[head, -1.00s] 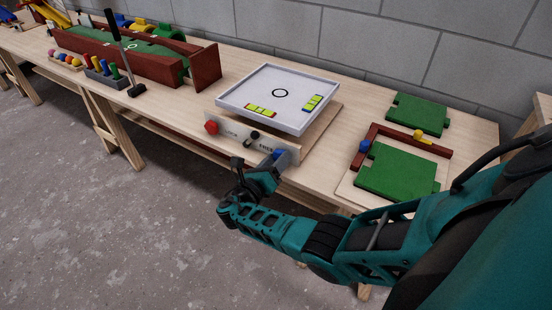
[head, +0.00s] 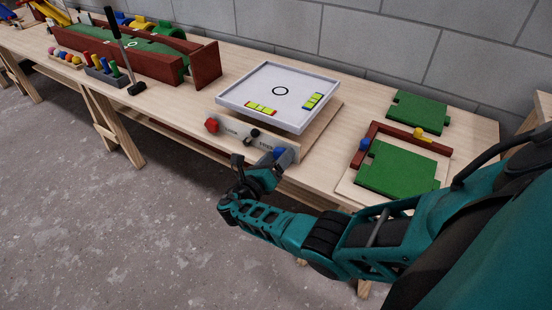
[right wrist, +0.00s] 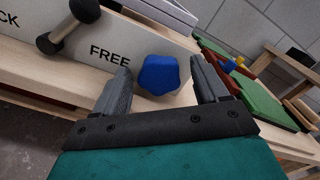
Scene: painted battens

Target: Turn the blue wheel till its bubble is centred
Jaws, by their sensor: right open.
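The blue wheel (right wrist: 159,75) is a lobed knob on the front panel (head: 228,131), right of the word FREE. In the head view the blue wheel (head: 280,152) is partly covered by my right gripper (head: 284,158). In the right wrist view my right gripper (right wrist: 161,88) is open, with one finger on each side of the wheel and gaps showing. The white tray (head: 236,106) above the panel carries two yellow-green bubble vials, one at its front edge (head: 261,108) and one at its right edge (head: 313,101). I cannot tell where their bubbles sit. My left gripper is not in view.
A red knob (head: 212,125) and a black lever (head: 254,135) share the panel. Green boards (head: 398,170) with a dark red frame lie to the right. A long red box (head: 120,60) and a black-handled mallet (head: 136,89) stand to the left.

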